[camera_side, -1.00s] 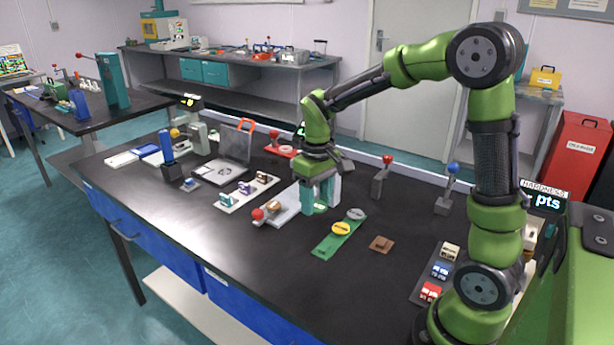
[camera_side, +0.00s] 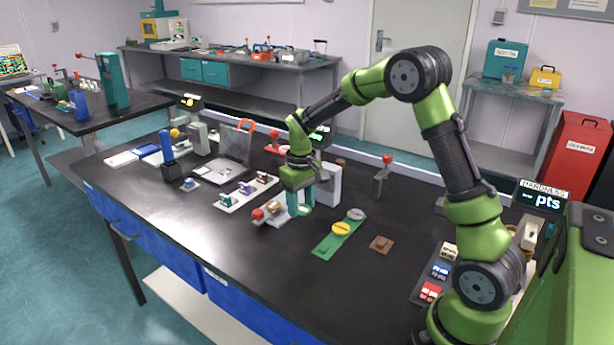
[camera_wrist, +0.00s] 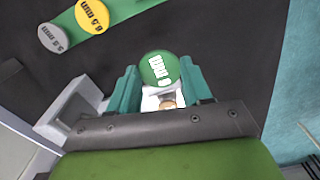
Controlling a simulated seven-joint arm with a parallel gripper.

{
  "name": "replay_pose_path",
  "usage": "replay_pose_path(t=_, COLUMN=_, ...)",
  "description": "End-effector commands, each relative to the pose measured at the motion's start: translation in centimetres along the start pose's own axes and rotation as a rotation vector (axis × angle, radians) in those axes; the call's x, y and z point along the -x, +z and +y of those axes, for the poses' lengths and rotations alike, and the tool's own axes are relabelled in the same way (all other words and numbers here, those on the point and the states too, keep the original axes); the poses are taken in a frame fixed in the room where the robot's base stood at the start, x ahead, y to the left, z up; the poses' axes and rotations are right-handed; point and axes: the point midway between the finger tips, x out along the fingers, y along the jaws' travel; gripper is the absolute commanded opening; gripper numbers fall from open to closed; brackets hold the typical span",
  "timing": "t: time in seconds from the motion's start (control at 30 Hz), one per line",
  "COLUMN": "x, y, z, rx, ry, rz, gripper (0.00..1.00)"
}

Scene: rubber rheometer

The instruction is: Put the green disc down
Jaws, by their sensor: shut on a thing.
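My gripper (camera_side: 305,206) is shut on the green disc (camera_wrist: 159,68). In the wrist view the disc, with white lettering on its face, sits between the two teal fingers. In the side view the fingers largely hide it, and a small green part shows low between them. A green strip (camera_side: 325,247) lies to the right of my gripper, with a yellow disc (camera_side: 341,228) and a grey disc (camera_side: 356,214) on it. The yellow disc (camera_wrist: 91,15) and grey disc (camera_wrist: 52,37) also show in the wrist view. I cannot tell the disc's height above the bench.
A pale device with a red knob (camera_side: 258,214) stands just left of my gripper. A white block (camera_side: 329,184) stands close behind it. A brown square piece (camera_side: 381,244) lies right of the strip. The black bench (camera_side: 265,270) is clear at the front.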

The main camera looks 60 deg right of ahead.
Motion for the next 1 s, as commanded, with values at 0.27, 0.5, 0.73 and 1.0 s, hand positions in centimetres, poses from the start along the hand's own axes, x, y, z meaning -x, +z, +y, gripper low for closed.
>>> replay_pose_path(t=0.27, x=-0.7, y=-6.3, z=0.3, rx=-0.001, ry=-0.001, rz=-0.001, gripper=0.20)
replay_pose_path(t=0.5, x=-1.1, y=-10.5, z=0.5, rx=0.000, ry=0.000, rz=-0.001, gripper=0.20)
replay_pose_path(t=0.73, x=-1.2, y=-12.5, z=0.6, rx=0.000, ry=0.000, rz=-0.001, gripper=0.20)
replay_pose_path(t=1.0, x=-3.2, y=-12.6, z=0.6, rx=-0.001, ry=-0.002, rz=-0.004, gripper=0.20)
